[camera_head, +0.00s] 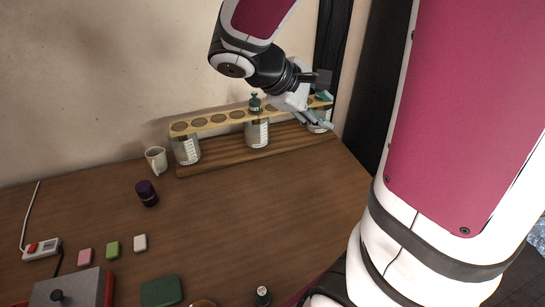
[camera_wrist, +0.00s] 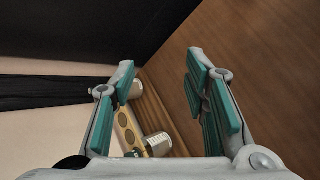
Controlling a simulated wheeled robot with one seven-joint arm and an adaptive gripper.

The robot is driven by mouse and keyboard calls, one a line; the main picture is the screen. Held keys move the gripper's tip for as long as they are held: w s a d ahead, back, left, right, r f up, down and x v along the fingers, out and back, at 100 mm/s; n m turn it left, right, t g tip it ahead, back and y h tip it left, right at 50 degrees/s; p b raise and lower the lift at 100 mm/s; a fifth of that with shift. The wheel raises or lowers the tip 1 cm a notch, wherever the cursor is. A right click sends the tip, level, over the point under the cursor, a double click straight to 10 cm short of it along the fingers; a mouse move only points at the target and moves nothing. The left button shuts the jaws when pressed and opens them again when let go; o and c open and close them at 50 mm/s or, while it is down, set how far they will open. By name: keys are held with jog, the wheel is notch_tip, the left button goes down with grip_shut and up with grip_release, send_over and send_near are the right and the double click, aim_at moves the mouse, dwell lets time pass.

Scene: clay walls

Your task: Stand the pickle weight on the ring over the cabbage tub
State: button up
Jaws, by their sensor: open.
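A small dark green knobbed weight (camera_head: 255,103), which looks like the pickle weight, stands upright on the ringed board (camera_head: 215,122), above the middle jar. Labelled glass tubs stand below the board: a left one (camera_head: 187,150), a middle one (camera_head: 257,133) and a right one (camera_head: 317,124), partly hidden by my gripper. I cannot read which is the cabbage tub. My gripper (camera_head: 328,110) is open and empty at the right end of the board, apart from the weight. In the wrist view its fingers (camera_wrist: 160,75) are spread, with board rings (camera_wrist: 126,137) beside the left finger.
A white mug (camera_head: 156,160) stands left of the rack, with a dark purple jar (camera_head: 147,193) in front. A small dark bottle (camera_head: 262,296) is at the front edge. Coloured blocks (camera_head: 112,249) and a green box (camera_head: 161,291) lie front left. The middle tabletop is clear.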

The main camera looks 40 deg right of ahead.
jog(key=s+a+r+m+t+y, duration=0.2)
jog(key=s+a+y, duration=0.2)
jog(key=a, duration=0.5)
jog(key=s+a+r+m+t+y, duration=0.1)
jog(key=s+a+m+t+y, duration=0.2)
jog(key=a, duration=0.7)
jog(key=s+y, duration=0.2)
jog(key=s, duration=0.1)
jog(key=shift+s+a+r+y, duration=0.25)
jog(key=shift+r+y, duration=0.05)
jog(key=shift+r, duration=0.05)
